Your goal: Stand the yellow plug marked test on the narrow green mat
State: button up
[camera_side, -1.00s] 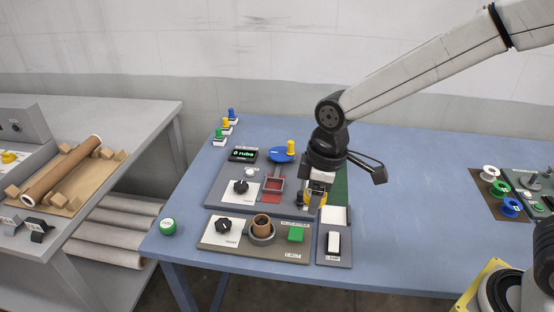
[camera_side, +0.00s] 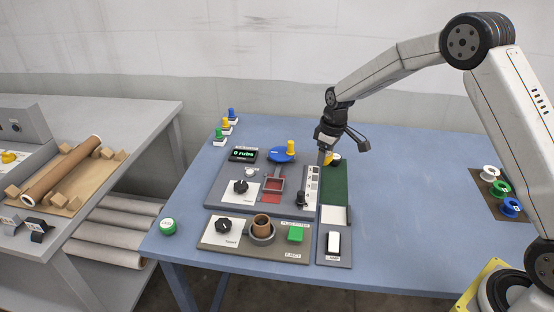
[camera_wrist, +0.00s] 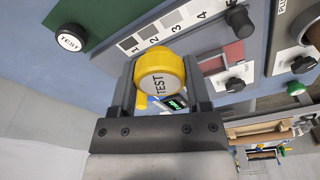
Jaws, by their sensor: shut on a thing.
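My gripper (camera_wrist: 160,70) is shut on the yellow plug (camera_wrist: 158,76), whose grey top reads TEST in the wrist view. In the side view, my gripper (camera_side: 324,157) holds the plug (camera_side: 328,160) near the far end of the narrow green mat (camera_side: 334,187). The plug's lower end is hidden, and I cannot tell its exact height. The green mat (camera_wrist: 103,15) shows at the upper left of the wrist view, apart from the plug there. A dark-sided disc with a white TEST top (camera_wrist: 70,38) stands by the mat's edge.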

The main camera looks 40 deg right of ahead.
jog(key=m, duration=0.1)
send_over(333, 178)
notch_tip(333, 178, down, 4)
jog(key=r, duration=0.1)
jog(key=shift+s+f, duration=0.25)
jog(key=shift+f, duration=0.15)
jog(key=shift+f, duration=1.85)
jog(key=shift+f, duration=1.4)
dwell(1.3)
jog(key=o, duration=1.3)
jog(key=shift+c, duration=0.2)
jog(key=shift+r, duration=0.1)
